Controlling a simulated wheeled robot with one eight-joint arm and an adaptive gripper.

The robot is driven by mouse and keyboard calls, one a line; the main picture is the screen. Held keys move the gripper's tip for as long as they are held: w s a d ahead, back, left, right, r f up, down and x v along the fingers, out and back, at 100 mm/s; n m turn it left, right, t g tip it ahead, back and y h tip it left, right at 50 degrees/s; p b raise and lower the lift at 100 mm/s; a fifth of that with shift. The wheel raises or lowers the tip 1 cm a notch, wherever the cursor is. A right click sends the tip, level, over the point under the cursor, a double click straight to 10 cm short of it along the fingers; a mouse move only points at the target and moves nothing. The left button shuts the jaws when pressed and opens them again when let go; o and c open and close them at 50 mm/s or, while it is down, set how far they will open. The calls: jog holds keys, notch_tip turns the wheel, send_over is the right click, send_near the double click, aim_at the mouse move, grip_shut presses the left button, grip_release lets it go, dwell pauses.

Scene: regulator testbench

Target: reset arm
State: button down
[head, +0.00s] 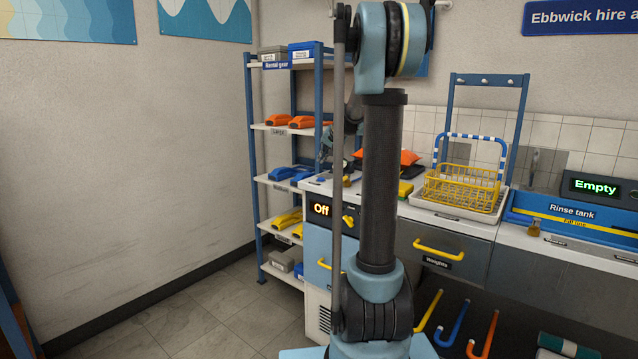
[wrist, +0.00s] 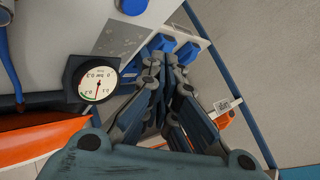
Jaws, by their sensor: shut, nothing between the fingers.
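My gripper (wrist: 167,70) shows in the wrist view with its fingers drawn together and nothing held between them. In the head view my arm stands upright in the middle of the picture. Part of my gripper shows small and dark behind the arm (head: 336,142), above the counter's left end, and the arm hides much of it. A round pressure gauge (wrist: 98,85) with a white dial lies left of the fingers in the wrist view. An orange item (wrist: 40,143) is below it.
A blue-framed shelf (head: 252,150) with rental gear stands left of the counter. A yellow basket (head: 460,190) and a rinse tank (head: 575,212) are to the right. Floor at left (head: 190,315) is clear.

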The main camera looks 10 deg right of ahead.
jog(key=s+a+f+n+g+h, duration=0.1)
jog(key=s+f+n+g, duration=0.15)
jog(key=s, duration=1.15)
jog(key=s+a+f+n+g, duration=0.15)
jog(key=s+f, duration=0.25)
jog(key=s, duration=1.1)
jog(key=s+f, duration=0.4)
jog(key=s, duration=0.3)
jog(key=s+d+f+g+h, duration=0.1)
jog(key=s+f, duration=0.4)
jog(key=s, duration=0.3)
jog(key=s+f+n+g+h, duration=0.1)
jog(key=s+f, duration=0.4)
jog(key=s, duration=0.3)
jog(key=shift+d, duration=0.4)
jog(key=shift+f, duration=0.1)
jog(key=shift+w+f+g, duration=0.2)
jog(key=shift+w+g, duration=0.1)
jog(key=shift+w, duration=0.2)
jog(key=shift+d, duration=0.15)
